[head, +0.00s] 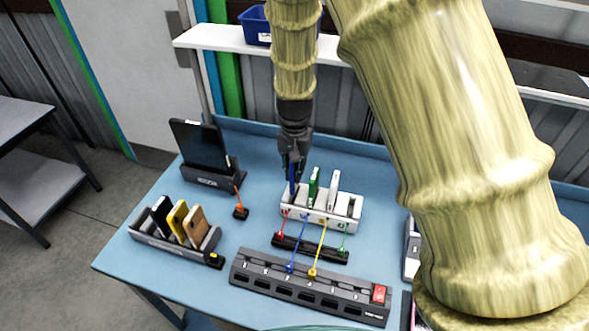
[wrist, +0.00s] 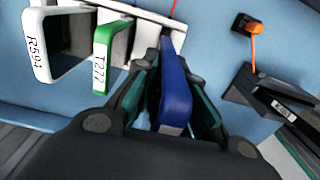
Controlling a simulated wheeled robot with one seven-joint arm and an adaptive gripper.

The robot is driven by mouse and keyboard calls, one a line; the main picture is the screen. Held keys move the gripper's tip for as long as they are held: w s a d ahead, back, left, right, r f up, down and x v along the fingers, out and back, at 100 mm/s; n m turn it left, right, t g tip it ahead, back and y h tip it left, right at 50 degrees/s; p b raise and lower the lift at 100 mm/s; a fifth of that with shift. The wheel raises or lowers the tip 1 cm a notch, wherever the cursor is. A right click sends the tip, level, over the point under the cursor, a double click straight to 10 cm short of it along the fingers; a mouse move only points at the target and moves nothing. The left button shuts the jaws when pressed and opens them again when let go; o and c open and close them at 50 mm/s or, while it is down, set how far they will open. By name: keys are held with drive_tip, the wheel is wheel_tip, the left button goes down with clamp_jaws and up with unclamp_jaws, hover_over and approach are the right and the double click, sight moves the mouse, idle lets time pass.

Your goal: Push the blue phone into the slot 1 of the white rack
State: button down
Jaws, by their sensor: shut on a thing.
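The blue phone (head: 292,178) stands upright at the left end of the white rack (head: 322,218) in the head view. My gripper (head: 292,165) is above that end, pointing down, and is shut on the phone. In the wrist view the blue phone (wrist: 176,90) sits between the two fingers (wrist: 172,100), its far end at the white rack (wrist: 150,14). Whether it is fully seated in the slot cannot be told. A green phone (head: 313,186) and a white phone (head: 333,188) stand in the rack to its right.
A black holder (head: 212,178) with a dark tablet stands at the back left. A grey rack (head: 160,243) with several phones stands at the front left. A dark strip with colored cables (head: 310,250) and a long dark power strip (head: 310,288) lie in front of the white rack.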

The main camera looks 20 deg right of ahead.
drive_tip(key=shift+f+b, duration=1.25)
drive_tip(key=shift+f, duration=1.5)
drive_tip(key=shift+s+a+p, duration=0.15)
drive_tip(key=shift+p, duration=0.35)
drive_tip(key=shift+f, duration=0.55)
idle(1.1)
drive_tip(key=c, duration=1)
unclamp_jaws()
drive_tip(key=shift+r, duration=0.1)
drive_tip(key=shift+r+p, duration=2.5)
drive_tip(key=shift+r, duration=0.95)
